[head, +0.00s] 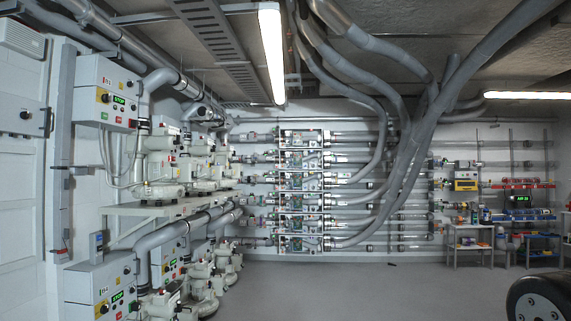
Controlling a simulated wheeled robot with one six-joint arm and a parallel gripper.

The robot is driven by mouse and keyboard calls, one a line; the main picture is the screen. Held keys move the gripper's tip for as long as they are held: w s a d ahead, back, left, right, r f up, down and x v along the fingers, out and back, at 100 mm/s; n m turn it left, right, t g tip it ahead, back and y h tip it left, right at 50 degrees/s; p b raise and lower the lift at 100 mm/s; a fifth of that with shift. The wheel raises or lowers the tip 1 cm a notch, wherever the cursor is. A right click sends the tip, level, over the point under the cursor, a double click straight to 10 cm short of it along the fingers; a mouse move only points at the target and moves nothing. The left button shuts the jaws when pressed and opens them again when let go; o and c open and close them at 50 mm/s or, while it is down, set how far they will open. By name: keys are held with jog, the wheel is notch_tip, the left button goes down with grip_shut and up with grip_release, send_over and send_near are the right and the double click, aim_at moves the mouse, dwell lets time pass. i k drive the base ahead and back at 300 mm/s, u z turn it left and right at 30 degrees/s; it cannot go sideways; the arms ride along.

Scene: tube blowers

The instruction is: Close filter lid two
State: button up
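I cannot make out which part is filter lid two; no lid with a readable number shows in the head view. Pale blowers with rounded housings stand on the left, an upper row (165,192) on a shelf and a lower row (205,285) beneath it. Any filter lids among them are too small to tell open from shut. A bank of stacked tube units (303,190) is mounted at the back wall, with small coloured parts. My gripper is not in view.
Control boxes, one upper (105,92) and one lower (100,287), stand at the near left. Grey hoses (400,150) rise to the ceiling. Low workbenches (468,240) stand at the back right. A dark round part shows at bottom right.

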aim_at(222, 159)
jog(key=z, duration=0.45)
jog(key=i, duration=8.35)
jog(key=u, duration=0.3)
jog(key=i, duration=1.95)
jog(key=u, duration=0.85)
jog(key=i, duration=1.1)
jog(key=u, duration=1.75)
jog(key=i, duration=1.05)
jog(key=u, duration=0.85)
